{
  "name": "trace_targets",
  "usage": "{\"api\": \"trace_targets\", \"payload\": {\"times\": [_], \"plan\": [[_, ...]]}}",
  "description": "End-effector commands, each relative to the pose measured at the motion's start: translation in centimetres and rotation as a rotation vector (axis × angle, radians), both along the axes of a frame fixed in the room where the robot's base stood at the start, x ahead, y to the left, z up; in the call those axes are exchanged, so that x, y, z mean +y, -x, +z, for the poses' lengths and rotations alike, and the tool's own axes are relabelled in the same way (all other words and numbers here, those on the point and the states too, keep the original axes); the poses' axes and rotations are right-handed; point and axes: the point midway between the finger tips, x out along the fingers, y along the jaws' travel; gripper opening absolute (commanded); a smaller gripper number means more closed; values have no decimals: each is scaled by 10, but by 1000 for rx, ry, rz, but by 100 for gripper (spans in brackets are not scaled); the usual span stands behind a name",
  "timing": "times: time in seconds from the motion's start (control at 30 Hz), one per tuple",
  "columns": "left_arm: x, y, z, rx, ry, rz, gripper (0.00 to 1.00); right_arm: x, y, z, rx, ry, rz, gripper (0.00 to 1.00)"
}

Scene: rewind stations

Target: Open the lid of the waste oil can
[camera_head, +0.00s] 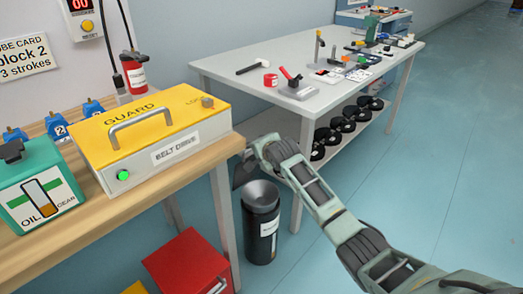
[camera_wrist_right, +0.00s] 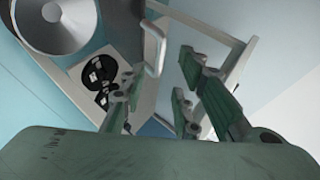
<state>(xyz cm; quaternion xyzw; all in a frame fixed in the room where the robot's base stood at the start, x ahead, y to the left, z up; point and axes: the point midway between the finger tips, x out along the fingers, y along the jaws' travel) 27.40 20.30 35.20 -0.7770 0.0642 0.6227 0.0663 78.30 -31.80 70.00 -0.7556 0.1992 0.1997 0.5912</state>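A black cylindrical can (camera_head: 262,235) with a grey, dish-like top (camera_head: 260,194) and a white label stands on the floor beside the wooden bench. The label is too small to read. A wide grey round opening (camera_wrist_right: 62,22), which looks like this top, fills the upper left of the right wrist view. My right gripper (camera_head: 243,168) is above the can, by the bench corner, and partly hidden behind my own arm. My left gripper is out of view.
A red container (camera_head: 185,262) is on the floor near the black can. A grey table (camera_head: 235,75) with tools and a lower shelf stands behind. Floor at right is clear.

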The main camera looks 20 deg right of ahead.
Motion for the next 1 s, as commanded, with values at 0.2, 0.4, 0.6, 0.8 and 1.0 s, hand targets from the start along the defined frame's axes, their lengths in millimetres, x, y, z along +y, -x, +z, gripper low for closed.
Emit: {"api": "trace_targets", "payload": {"times": [0.2,0.4,0.6,0.8,1.0], "plan": [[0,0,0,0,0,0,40,1,24,16,-1,0,-1,29],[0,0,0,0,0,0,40,2,35,22,-1,0,-2,29],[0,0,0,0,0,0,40,2,36,23,-1,0,-2,29],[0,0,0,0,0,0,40,2,36,23,-1,0,-2,29],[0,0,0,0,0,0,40,4,41,12,16,16,11,29]]}}
